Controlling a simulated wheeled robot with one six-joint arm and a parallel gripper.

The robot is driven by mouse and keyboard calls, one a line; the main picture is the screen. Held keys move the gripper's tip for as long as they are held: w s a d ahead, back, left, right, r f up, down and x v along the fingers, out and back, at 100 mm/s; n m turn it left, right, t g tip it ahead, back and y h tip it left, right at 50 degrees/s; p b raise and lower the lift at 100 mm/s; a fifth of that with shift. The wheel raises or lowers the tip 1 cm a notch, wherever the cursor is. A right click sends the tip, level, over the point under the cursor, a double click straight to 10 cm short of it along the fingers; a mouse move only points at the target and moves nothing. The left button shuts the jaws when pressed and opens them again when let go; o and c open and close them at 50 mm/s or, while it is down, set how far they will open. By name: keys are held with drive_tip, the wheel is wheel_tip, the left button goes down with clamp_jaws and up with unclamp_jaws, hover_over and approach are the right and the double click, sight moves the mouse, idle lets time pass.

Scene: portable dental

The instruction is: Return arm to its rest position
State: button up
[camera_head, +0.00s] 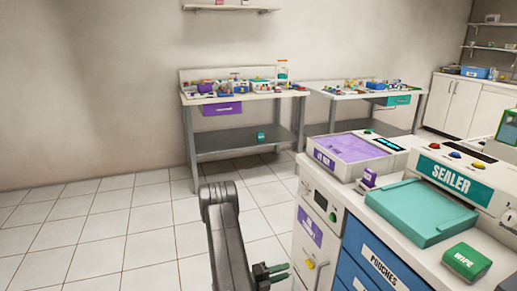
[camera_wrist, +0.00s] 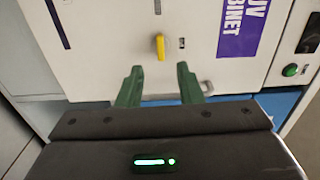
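My gripper (camera_head: 284,271) is low in the head view, at the end of my grey arm, in front of the white UV cabinet (camera_head: 306,252). In the wrist view its two green fingers (camera_wrist: 160,67) are spread apart with nothing between them. They point at the white cabinet front, where a yellow handle (camera_wrist: 160,46) sits just beyond the gap. The handle also shows in the head view (camera_head: 310,264). The fingers look apart from the handle. The cabinet door looks closed.
A counter right of my arm holds a teal sealer (camera_head: 420,211), a purple-topped tray unit (camera_head: 349,148) and a green wipe box (camera_head: 466,262). Blue drawers (camera_head: 364,270) are below. Two cluttered tables (camera_head: 237,138) stand at the back wall. The tiled floor at left is clear.

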approach(307, 264)
drive_tip(key=w+d, duration=0.1)
drive_tip(key=d, duration=0.1)
drive_tip(key=w+d+m+b, duration=0.1)
drive_tip(key=d, duration=0.2)
drive_tip(key=w+d+m+b, duration=0.1)
drive_tip(key=d, duration=0.1)
drive_tip(key=shift+d+f, duration=0.15)
drive_tip(key=shift+d, duration=0.15)
drive_tip(key=m+b, duration=0.1)
drive_tip(key=m, duration=0.2)
drive_tip(key=shift+b, duration=0.4)
drive_tip(key=m+b, duration=0.2)
drive_tip(key=m, duration=0.1)
drive_tip(key=shift+m, duration=0.3)
drive_tip(key=shift+m+b, duration=0.7)
drive_tip(key=shift+m, duration=0.7)
